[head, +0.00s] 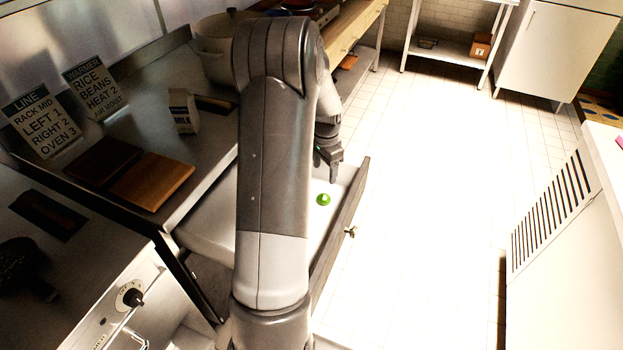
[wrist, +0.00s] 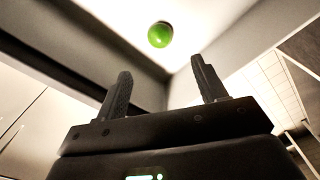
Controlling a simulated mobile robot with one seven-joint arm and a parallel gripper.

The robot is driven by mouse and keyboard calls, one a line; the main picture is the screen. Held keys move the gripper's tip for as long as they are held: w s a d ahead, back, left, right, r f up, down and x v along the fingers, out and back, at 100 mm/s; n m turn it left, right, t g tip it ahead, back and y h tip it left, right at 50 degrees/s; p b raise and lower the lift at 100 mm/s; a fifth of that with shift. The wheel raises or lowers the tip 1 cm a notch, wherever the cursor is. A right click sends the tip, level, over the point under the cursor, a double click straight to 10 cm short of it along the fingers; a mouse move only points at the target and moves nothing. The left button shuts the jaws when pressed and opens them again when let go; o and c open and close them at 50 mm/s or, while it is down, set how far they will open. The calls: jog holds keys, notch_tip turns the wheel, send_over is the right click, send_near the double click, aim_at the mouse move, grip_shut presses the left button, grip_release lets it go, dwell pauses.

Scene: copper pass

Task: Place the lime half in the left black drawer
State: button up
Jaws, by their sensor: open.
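The green lime half (head: 323,199) lies on the pale floor of an open drawer (head: 345,215) with a dark front and a knob. In the wrist view the lime half (wrist: 160,35) sits on the white drawer floor near a corner, beyond the fingertips. My gripper (head: 329,160) is above the drawer, a little behind the lime half. Its two dark fingers (wrist: 165,85) are spread apart with nothing between them, and they do not touch the lime half. My arm hides the left part of the drawer.
A steel counter (head: 215,135) left of my arm bears two brown boards (head: 150,182), a milk carton (head: 183,111), a pot (head: 214,45) and two sign cards (head: 93,90). A white vented cabinet (head: 555,210) stands at the right. The tiled floor (head: 430,200) between is clear.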

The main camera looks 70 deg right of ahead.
jog(key=shift+r, duration=0.15)
jog(key=w+a+r+n, duration=0.5)
jog(key=w+a+r, duration=0.5)
jog(key=w, duration=0.3)
jog(key=w+a+r+n+t+h, duration=0.1)
jog(key=w+a+r+n, duration=0.25)
jog(key=a, duration=0.45)
jog(key=w+a+r+n+t, duration=0.1)
jog(key=w+a+r+n, duration=0.3)
jog(key=a, duration=0.5)
jog(key=s+a+r+n+t, duration=0.1)
jog(key=s+a+r+n, duration=0.1)
jog(key=a, duration=0.7)
jog(key=s+a+r+n+t, duration=0.1)
jog(key=s+a+n, duration=0.3)
jog(key=a, duration=0.5)
jog(key=s+a+r+n+t+y, duration=0.1)
jog(key=s+a+r+n, duration=0.2)
jog(key=a+n, duration=0.3)
jog(key=a+r, duration=0.1)
jog(key=a, duration=0.2)
jog(key=shift+a+t, duration=0.15)
jog(key=shift+t, duration=0.15)
jog(key=shift+o, duration=0.2)
jog(key=shift+r, duration=0.1)
